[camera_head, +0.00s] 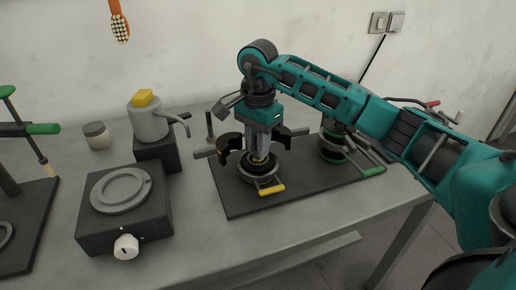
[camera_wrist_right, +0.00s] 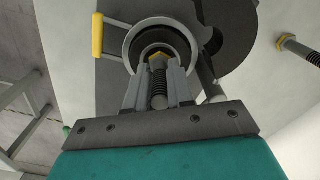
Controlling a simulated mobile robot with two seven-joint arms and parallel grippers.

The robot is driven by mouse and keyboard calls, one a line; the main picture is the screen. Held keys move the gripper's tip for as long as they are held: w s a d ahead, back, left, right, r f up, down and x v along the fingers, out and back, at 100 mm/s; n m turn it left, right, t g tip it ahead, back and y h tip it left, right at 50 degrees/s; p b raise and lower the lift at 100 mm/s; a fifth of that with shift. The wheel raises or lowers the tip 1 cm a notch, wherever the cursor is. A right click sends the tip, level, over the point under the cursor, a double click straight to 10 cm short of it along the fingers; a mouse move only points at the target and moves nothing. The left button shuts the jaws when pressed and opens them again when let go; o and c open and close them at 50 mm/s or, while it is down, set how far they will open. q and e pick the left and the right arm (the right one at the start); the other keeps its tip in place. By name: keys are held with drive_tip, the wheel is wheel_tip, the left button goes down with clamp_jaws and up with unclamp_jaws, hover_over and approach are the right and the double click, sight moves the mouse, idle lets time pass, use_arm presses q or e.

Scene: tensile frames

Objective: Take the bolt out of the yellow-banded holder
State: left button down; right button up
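The yellow-banded holder (camera_head: 261,178) is a round grey cup with a dark inside and a yellow-gripped handle (camera_head: 271,189), on a dark plate. It also shows at the top of the right wrist view (camera_wrist_right: 131,48). My right gripper (camera_head: 260,157) points down into its mouth. In the wrist view its fingers (camera_wrist_right: 158,72) lie close on both sides of an upright threaded bolt (camera_wrist_right: 158,88), with a brass-coloured hex part beyond it. They look shut on the bolt. Whether the bolt's far end is still inside the holder is hard to tell. My left gripper is out of view.
A green-handled holder (camera_head: 334,155) stands on the same plate, right of mine. Another bolt (camera_head: 210,126) stands behind the plate; dark curved pieces (camera_head: 231,145) flank the gripper. Left are a black box with a ring (camera_head: 121,190), a grey can (camera_head: 148,121) and a jar (camera_head: 97,136).

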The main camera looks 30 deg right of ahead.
clamp_jaws()
drive_tip(key=shift+r, duration=0.1)
